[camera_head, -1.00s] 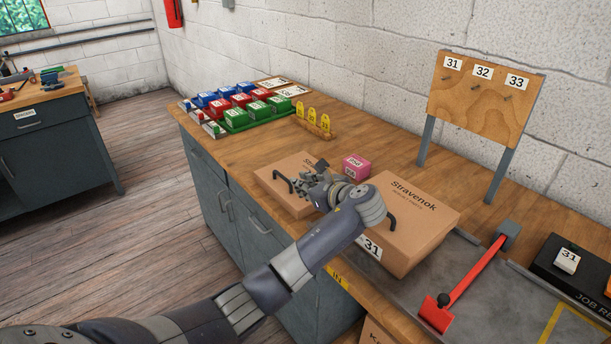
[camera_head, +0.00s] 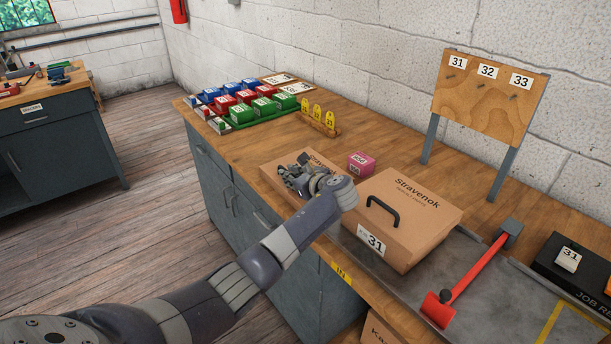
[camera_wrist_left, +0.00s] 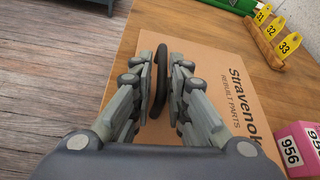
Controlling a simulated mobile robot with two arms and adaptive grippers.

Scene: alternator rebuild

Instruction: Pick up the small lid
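The small lid (camera_head: 272,172) is a flat cardboard panel marked Stravenok Rebuilt Parts, on the bench left of the big box. It also shows in the left wrist view (camera_wrist_left: 226,78). Its black handle (camera_wrist_left: 161,72) stands up between the fingers of my left gripper (camera_wrist_left: 163,70). The gripper is open, one finger on each side of the handle, with small gaps visible. In the head view my left gripper (camera_head: 297,175) is low over the lid and hides its handle and much of its top. My right gripper is not in view.
A large Stravenok box (camera_head: 425,205) with a black handle and label 31 stands close on the right. A pink box (camera_head: 361,164) sits just behind. Yellow numbered tags (camera_head: 318,118) and coloured bins (camera_head: 240,105) are farther back. A red lever (camera_head: 468,275) lies right.

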